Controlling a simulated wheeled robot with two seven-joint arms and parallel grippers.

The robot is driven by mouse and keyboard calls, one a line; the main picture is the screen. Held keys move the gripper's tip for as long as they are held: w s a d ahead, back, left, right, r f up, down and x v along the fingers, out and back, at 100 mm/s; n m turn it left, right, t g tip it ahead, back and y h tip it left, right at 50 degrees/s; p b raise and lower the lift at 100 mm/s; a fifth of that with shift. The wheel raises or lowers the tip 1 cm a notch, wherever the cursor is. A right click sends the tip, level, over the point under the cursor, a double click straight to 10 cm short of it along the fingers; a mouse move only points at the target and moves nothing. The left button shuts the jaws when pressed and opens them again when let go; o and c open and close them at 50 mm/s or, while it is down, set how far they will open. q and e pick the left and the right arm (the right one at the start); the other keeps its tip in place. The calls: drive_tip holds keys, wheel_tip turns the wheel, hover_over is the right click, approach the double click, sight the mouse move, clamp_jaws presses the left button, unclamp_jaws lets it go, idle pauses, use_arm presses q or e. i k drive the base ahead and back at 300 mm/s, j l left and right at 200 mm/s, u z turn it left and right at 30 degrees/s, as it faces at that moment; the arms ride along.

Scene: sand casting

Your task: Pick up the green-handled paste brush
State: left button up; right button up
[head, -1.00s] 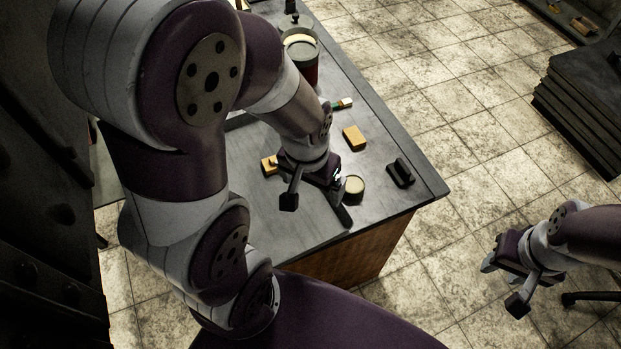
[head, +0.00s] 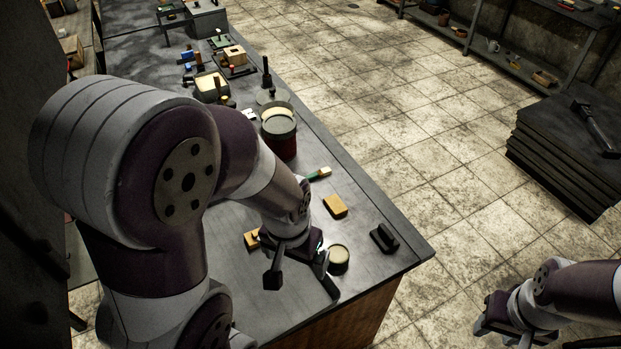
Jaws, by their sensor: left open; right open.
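The green-handled paste brush (head: 319,174) lies on the dark workbench (head: 225,300), its pale bristle end pointing right. Part of its handle is hidden behind my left arm. My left gripper (head: 322,272) is open, low over the bench near its front end, between a yellow block and a small round tin. It is nearer the camera than the brush and apart from it. My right gripper (head: 490,318) is open and empty, out over the floor at the lower right, away from the bench.
Near my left gripper are a round tin (head: 338,260), a yellow block (head: 335,206), another yellow block (head: 252,239) and a black block (head: 384,238). A red pot (head: 280,135) stands behind the brush. Several tools lie farther back. Stacked dark slabs (head: 565,150) stand on the right.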

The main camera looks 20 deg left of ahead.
sight(327, 171)
drive_tip(key=l+z, duration=0.5)
drive_tip(key=i+l, duration=0.6)
drive_tip(key=i+l+u, duration=0.1)
drive_tip(key=i+l, duration=0.5)
drive_tip(key=i+j+u, duration=0.2)
drive_tip(key=u, duration=0.2)
drive_tip(key=i+u, duration=0.8)
drive_tip(key=i+l+u, duration=0.15)
drive_tip(key=i+u, duration=0.3)
drive_tip(key=i+l+u, duration=0.2)
drive_tip(key=u, duration=0.2)
drive_tip(key=i+u, duration=0.5)
drive_tip(key=i+l+u, duration=0.1)
drive_tip(key=i+u, duration=0.2)
drive_tip(key=u, duration=0.2)
